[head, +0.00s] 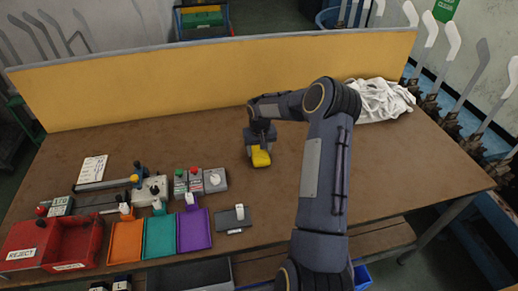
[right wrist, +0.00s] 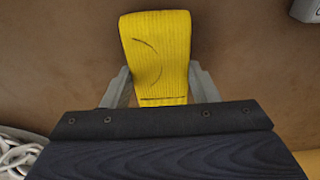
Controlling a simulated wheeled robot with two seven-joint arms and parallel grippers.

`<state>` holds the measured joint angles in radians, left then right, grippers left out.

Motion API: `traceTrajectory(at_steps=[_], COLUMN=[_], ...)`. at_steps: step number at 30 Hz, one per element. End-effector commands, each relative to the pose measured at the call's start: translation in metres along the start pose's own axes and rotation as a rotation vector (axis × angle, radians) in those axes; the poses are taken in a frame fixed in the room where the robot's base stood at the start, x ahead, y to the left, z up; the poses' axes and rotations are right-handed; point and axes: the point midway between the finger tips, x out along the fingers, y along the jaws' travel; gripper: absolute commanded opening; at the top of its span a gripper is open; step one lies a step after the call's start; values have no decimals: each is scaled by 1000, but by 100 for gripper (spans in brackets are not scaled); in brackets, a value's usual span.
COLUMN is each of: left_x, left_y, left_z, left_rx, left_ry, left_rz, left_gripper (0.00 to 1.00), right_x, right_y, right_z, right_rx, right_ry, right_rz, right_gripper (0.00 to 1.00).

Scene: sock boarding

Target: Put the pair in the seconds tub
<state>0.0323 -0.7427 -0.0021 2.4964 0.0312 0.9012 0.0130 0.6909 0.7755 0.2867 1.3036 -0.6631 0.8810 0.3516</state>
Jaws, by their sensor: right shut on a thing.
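My right gripper (head: 259,143) is over the middle of the brown table, shut on a folded yellow ribbed pair of socks (head: 261,158). In the right wrist view the yellow pair (right wrist: 155,50) sits between the two grey fingers and shows dark curved marks and a dark line across it. The left one (head: 22,236) has a REJECT label. The tub beside it (head: 88,240) has a label too small to read surely. My left gripper is out of view.
Orange (head: 126,242), teal (head: 160,236) and purple (head: 194,229) trays stand right of the red tubs. Button boxes (head: 187,183) and a lever device (head: 150,188) lie behind them. A white cloth heap (head: 381,99) lies at back right, before a yellow panel (head: 200,80).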

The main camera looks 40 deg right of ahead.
Motion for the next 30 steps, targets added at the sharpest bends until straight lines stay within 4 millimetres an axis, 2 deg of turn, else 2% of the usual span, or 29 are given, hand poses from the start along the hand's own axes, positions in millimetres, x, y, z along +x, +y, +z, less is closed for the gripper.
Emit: traceTrajectory(at_steps=[2, 3, 8, 16, 20, 23, 30], left_x=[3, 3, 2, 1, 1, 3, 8], left_y=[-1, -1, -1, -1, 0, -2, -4], left_z=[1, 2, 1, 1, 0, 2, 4], left_rx=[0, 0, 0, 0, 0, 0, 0], left_ry=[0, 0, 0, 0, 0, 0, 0], left_rz=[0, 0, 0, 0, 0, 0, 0], left_gripper=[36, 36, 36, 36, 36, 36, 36], right_x=[3, 3, 2, 1, -6, -22, -75], right_y=[0, 0, 0, 0, 0, 0, 0], right_z=[0, 0, 0, 0, -1, -1, -1], right_rx=[-1, -1, -1, 0, 0, -1, -1], right_ry=[0, 0, 0, 0, 2, 5, 5], right_rz=[0, 0, 0, 0, 1, 1, 1], right_gripper=[31, 55, 76, 76, 76, 76, 76])
